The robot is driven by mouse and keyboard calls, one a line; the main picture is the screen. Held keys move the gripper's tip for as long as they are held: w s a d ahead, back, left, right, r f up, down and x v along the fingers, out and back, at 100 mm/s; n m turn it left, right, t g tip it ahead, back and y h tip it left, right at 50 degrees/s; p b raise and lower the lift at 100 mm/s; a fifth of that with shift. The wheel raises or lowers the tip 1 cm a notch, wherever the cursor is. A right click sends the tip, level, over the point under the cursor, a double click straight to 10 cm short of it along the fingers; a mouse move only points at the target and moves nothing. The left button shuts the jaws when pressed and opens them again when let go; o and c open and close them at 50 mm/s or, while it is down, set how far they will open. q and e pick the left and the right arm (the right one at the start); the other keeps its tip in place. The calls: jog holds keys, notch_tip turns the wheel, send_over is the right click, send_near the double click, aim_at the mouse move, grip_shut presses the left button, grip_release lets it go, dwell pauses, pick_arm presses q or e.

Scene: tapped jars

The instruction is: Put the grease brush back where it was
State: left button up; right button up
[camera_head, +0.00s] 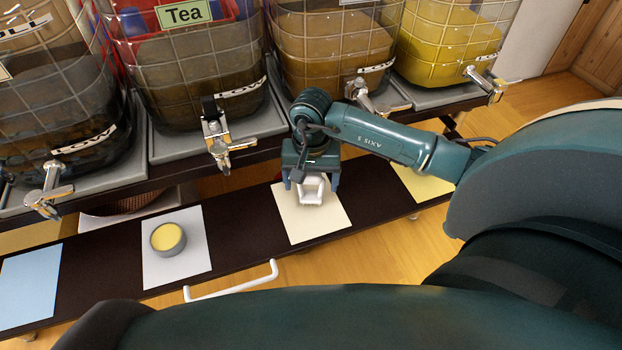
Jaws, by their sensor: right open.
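My right gripper (312,182) points down over the cream sheet (323,226) on the dark low shelf. Its jaws are open, with one finger on each side of a small white object (312,197). I cannot tell whether this white object is the grease brush, because the gripper hides part of it. I cannot tell whether the fingers touch it. No other thing is clearly a brush. A round grey tin with yellow content (168,237) stands on the white sheet (190,270) to the left. My left gripper is not in view.
Large jars with metal taps (217,140) stand on the upper shelf, close behind my right gripper. A blue sheet (30,285) and a yellow sheet (424,184) lie bare on the low shelf (243,225). A white bar handle (235,284) sticks out in front.

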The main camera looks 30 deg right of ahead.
notch_tip(320, 180, up, 11)
jog(key=shift+p, duration=0.45)
jog(key=shift+r, duration=0.55)
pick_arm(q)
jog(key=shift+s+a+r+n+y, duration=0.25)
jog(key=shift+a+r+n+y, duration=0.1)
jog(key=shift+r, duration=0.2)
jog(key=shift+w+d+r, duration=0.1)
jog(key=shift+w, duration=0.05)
